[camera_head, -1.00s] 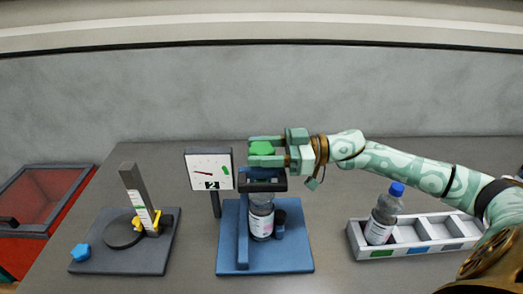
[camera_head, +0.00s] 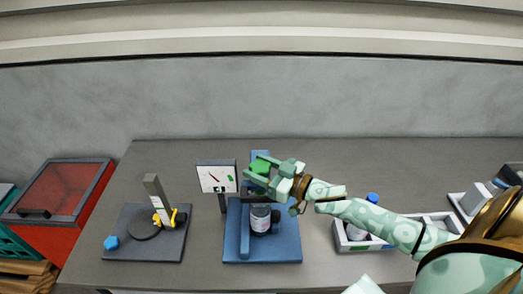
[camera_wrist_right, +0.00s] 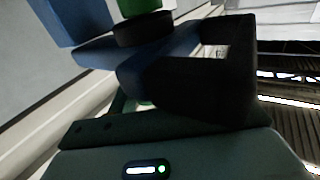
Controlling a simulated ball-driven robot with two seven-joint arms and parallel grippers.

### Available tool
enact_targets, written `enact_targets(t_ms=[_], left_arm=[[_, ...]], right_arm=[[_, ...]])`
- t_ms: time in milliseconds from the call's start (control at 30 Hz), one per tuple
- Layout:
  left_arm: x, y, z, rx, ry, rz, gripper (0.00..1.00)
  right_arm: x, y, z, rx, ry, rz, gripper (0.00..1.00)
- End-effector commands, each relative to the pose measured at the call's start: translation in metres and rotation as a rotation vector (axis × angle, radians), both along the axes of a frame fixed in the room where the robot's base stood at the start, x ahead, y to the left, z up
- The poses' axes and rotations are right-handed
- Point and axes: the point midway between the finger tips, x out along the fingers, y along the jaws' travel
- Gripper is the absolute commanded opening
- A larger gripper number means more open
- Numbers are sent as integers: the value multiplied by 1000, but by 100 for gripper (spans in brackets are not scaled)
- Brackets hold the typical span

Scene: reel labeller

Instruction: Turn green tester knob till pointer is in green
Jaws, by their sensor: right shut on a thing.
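The green knob (camera_head: 260,167) sits on top of the blue tester (camera_head: 244,228). It also shows at the top edge of the right wrist view (camera_wrist_right: 139,7). My right gripper (camera_head: 259,169) comes in from the right and is shut on the knob, one finger on each side. The white dial (camera_head: 216,173), marked 2, stands at the tester's left. Its thin pointer points up and left; the green mark (camera_head: 231,178) is at the dial's right, so the pointer is outside it. A bottle (camera_head: 260,219) stands in the tester. My left gripper is not in view.
A grey stand with a yellow part (camera_head: 177,217) and a blue knob (camera_head: 111,242) is at left. A red bin (camera_head: 62,187) stands far left.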

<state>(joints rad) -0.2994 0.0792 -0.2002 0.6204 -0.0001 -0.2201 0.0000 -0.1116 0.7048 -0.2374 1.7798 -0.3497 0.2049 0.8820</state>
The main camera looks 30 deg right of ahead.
Motion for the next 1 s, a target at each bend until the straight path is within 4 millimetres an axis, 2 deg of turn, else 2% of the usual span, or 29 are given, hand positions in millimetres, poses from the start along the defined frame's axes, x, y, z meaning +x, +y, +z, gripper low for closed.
enact_targets(t_ms=[33, 300, 600, 1000], left_arm=[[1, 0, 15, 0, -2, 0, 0], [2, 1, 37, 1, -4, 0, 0], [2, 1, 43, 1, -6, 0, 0], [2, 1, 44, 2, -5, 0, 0]], right_arm=[[-1, 1, 8, 11, 1, -45, 27], [0, 1, 2, 9, 0, -274, 27], [0, 1, 0, 6, -1, -442, 27], [1, 0, 0, 1, -5, -511, 27]])
